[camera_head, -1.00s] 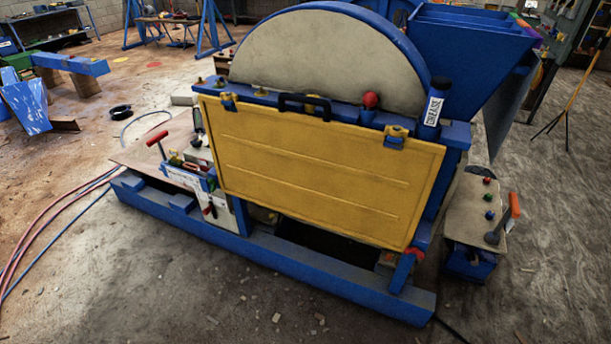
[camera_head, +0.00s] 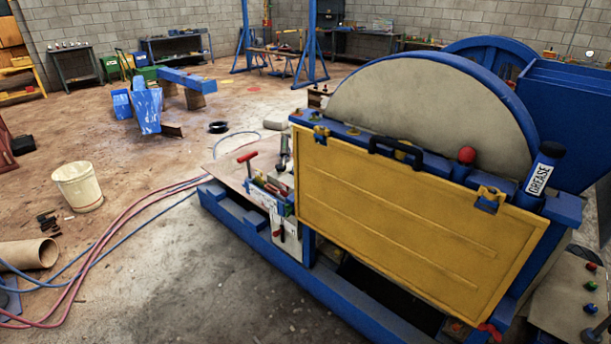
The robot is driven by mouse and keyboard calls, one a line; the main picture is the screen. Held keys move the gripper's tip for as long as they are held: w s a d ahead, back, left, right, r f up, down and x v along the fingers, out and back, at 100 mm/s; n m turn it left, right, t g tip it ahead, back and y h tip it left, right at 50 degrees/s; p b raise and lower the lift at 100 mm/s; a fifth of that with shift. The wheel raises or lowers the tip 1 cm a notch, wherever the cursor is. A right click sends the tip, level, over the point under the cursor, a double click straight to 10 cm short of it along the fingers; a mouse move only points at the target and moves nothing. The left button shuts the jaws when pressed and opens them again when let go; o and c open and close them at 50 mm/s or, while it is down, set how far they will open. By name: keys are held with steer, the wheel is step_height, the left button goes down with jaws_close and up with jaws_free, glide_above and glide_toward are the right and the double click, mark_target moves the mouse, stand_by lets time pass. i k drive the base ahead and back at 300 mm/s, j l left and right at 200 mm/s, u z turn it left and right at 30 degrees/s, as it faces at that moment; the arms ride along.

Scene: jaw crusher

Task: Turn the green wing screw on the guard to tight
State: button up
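The yellow guard (camera_head: 415,225) is a flat panel with raised ribs, leaning on the front of the blue machine. It has a black handle (camera_head: 397,148) on its top edge, a yellow latch (camera_head: 320,134) at upper left and another yellow latch (camera_head: 489,199) at upper right. A red winged part (camera_head: 490,331) shows at its lower right corner. I cannot make out a green wing screw on the guard. My gripper is not in view.
A red-handled lever (camera_head: 248,157) and a small bench of parts stand left of the guard. A control box (camera_head: 578,295) with buttons is at lower right. Hoses (camera_head: 100,245), a white bucket (camera_head: 78,187) and a cardboard tube (camera_head: 28,255) lie or stand at left. Bare floor lies between.

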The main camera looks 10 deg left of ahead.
mark_target(288, 206)
steer(key=i+j, duration=1.05)
steer(key=i, duration=0.15)
steer(key=i+j, duration=0.1)
steer(key=j, duration=1.05)
steer(key=i+j, duration=0.15)
steer(key=j, duration=0.45)
steer(key=i+j, duration=0.1)
steer(key=j, duration=0.5)
